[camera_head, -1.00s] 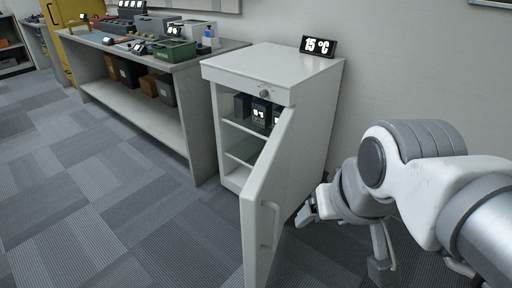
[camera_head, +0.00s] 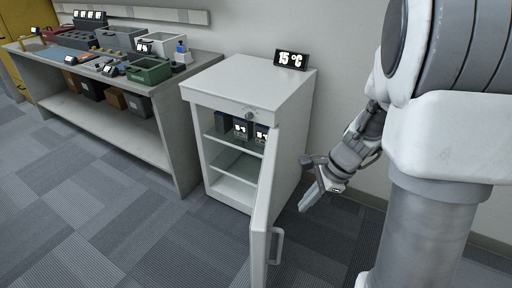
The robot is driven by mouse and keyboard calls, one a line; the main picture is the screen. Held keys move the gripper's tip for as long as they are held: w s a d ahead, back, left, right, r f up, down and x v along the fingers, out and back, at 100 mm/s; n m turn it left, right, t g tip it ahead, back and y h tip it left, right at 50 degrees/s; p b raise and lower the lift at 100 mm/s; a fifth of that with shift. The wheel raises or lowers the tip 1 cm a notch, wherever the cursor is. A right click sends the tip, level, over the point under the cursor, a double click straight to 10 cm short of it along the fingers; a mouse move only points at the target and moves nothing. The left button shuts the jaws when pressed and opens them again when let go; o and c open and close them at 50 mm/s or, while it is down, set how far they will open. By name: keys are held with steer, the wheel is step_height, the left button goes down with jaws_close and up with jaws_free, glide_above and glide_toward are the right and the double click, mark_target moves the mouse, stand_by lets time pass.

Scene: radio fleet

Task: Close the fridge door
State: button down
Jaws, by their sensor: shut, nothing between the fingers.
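The white fridge (camera_head: 293,150) stands against the wall with its front open. Its door (camera_head: 264,200) is swung wide, hinged on the right side of the front, and sticks out toward me. A handle (camera_head: 277,246) sits on the door's outer face, low in the picture. My gripper (camera_head: 308,198) is to the right of the door, on its outer side, near the fridge's right side. It is apart from the door, with a gap of floor showing between them. It is small in view and holds nothing.
Inside the fridge, several dark boxes (camera_head: 241,128) stand on the upper shelf. A sign reading 15 °C (camera_head: 291,59) stands on top. A workbench (camera_head: 172,93) with bins and radios is to the left. Carpet in front of the fridge is clear.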

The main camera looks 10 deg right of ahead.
mark_target(270, 228)
steer(key=a+f+b, duration=0.1)
steer(key=f, duration=0.2)
steer(key=w+a+f+m+b, duration=0.1)
steer(key=a+f, duration=0.1)
steer(key=f, duration=0.2)
steer(key=w+a+f+m+b, duration=0.1)
steer(key=a+f, duration=0.1)
steer(key=f, duration=0.2)
steer(key=shift+w+b, duration=0.2)
steer(key=shift+b, duration=0.1)
steer(key=shift+w+a+r, duration=0.1)
steer(key=shift+w+a, duration=0.1)
steer(key=shift+a, duration=0.45)
steer(key=shift+m, duration=0.3)
